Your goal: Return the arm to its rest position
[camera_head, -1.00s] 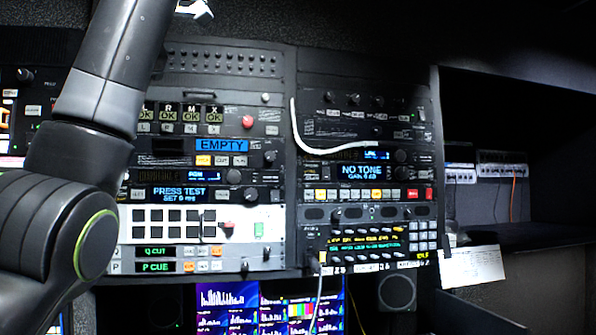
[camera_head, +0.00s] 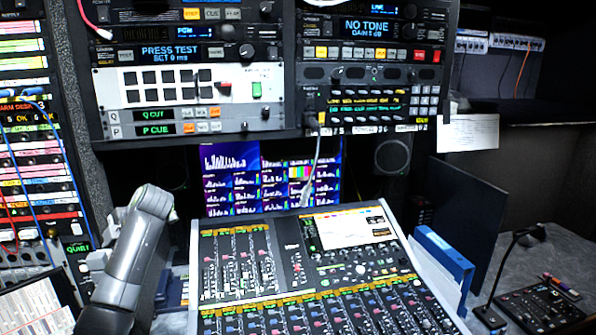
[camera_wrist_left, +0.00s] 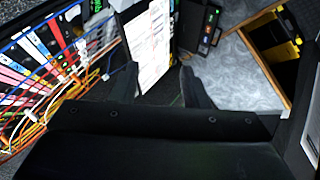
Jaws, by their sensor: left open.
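My left arm (camera_head: 130,265) is at the lower left of the head view, folded with its bend upward, in front of the patch panel and left of the mixing console (camera_head: 310,262). Its jaws are not clear there. In the left wrist view my left gripper (camera_wrist_left: 160,84) has its two dark fingers spread apart with nothing held between them. Beyond the fingers are a white printed sheet (camera_wrist_left: 149,45) and a grey mottled surface (camera_wrist_left: 232,75). My right gripper is not in view.
A patch panel with coloured strips and cables (camera_head: 30,150) stands at the left; cables also fill the left of the wrist view. Equipment racks (camera_head: 190,95) rise behind the console. A blue binder (camera_head: 443,255) and a small control box (camera_head: 540,305) are at the right.

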